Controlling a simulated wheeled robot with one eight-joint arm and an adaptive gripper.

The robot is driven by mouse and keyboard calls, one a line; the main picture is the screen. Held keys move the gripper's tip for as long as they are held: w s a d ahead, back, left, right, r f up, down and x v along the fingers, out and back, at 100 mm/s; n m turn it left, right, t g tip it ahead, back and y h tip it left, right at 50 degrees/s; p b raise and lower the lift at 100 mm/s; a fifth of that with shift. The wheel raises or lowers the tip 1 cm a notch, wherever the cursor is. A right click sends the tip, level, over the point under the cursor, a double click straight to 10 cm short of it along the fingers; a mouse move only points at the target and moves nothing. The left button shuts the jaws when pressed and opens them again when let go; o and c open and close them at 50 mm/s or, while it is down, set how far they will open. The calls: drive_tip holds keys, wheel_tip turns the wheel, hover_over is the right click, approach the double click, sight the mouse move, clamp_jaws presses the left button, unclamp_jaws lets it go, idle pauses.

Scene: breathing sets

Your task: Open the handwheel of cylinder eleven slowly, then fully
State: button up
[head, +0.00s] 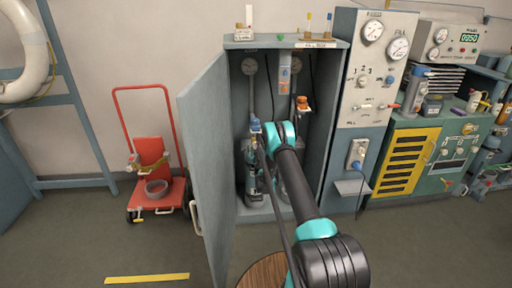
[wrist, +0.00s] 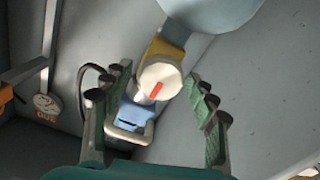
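A round cream handwheel (wrist: 160,78) with a red mark shows in the wrist view on a brass-coloured valve (wrist: 165,49), below a pale blue-grey rounded body at the top. My gripper (wrist: 157,76) is open, with a green-padded finger on each side of the handwheel; I cannot tell whether either touches it. A blue fitting with a pale loop (wrist: 132,117) sits beside the handwheel. In the head view my arm reaches into the open cabinet (head: 240,45) and hides much of the gripper. A grey cylinder (head: 254,187) stands there at left. No cylinder number is readable.
The cabinet door (head: 207,160) stands open on the left. Another valve with an orange top (head: 303,104) is to the right inside. A gauge panel (head: 370,70) adjoins the cabinet. A red trolley (head: 158,190) stands left. A round tag (wrist: 47,104) hangs in the wrist view.

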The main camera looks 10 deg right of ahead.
drive_tip(key=s, duration=0.7)
drive_tip(key=shift+s, duration=0.25)
idle(0.3)
